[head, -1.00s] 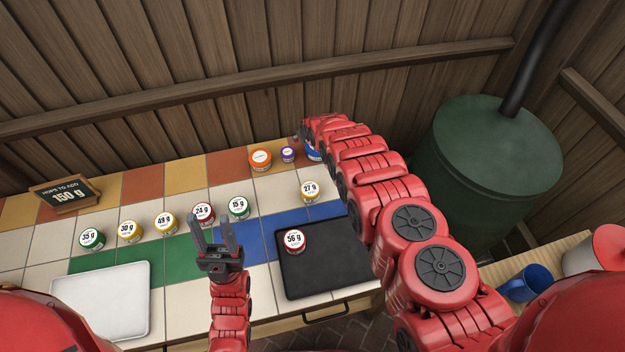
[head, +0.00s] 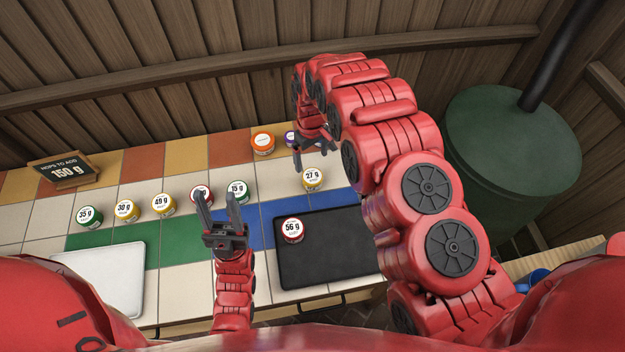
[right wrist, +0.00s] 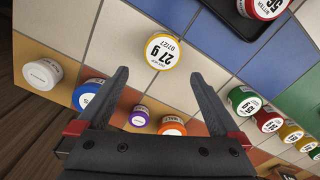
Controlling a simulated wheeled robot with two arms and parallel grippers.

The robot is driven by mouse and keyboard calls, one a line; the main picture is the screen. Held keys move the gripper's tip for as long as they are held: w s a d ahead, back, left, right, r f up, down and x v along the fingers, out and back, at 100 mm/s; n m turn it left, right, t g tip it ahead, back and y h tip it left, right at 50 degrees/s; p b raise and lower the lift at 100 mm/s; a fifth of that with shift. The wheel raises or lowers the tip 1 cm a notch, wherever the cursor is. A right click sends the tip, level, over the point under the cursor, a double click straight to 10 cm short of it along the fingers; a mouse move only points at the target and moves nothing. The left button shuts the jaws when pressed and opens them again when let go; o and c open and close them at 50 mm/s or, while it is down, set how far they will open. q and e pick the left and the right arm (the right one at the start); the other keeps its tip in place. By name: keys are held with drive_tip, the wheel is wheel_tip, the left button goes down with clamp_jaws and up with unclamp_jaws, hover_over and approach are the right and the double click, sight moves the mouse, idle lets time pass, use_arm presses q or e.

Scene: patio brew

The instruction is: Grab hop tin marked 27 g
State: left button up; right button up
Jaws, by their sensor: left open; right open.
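The hop tin marked 27 g (head: 312,179) is a small tin with a yellow band and white lid. It stands on the tiled table behind the black tray. In the right wrist view the tin (right wrist: 162,52) lies ahead of and between the open fingertips, apart from them. My right gripper (head: 312,160) is open and empty, just behind and above the tin; its fingers also show in the right wrist view (right wrist: 158,80). My left gripper (head: 218,203) is open and empty, pointing up in front of the red and green tins.
The red 56 g tin (head: 292,229) stands on the black tray (head: 330,265). Several tins, including the 49 g tin (head: 163,204), line up on the left. An orange tin (head: 262,143) and a purple tin (head: 290,138) stand behind. A white tray (head: 100,280) is front left. A sign (head: 65,171) reads 150 g.

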sight(313, 175)
wheel_tip(313, 175, down, 3)
drive_tip(key=shift+s+r+p, duration=0.1)
drive_tip(key=shift+s+p, duration=0.05)
drive_tip(key=shift+p, duration=0.4)
drive_tip(key=shift+f, duration=0.45)
drive_tip(key=shift+f+p, duration=0.35)
drive_tip(key=shift+p, duration=0.1)
drive_tip(key=f, duration=0.1)
drive_tip(key=f+p, duration=0.1)
drive_tip(key=f, duration=0.1)
drive_tip(key=shift+s+d+f, duration=0.2)
drive_tip(key=shift+s+f, duration=0.1)
drive_tip(key=shift+s, duration=0.1)
drive_tip(key=shift+f, duration=0.5)
drive_tip(key=c, duration=1.2)
drive_tip(key=shift+c, duration=0.2)
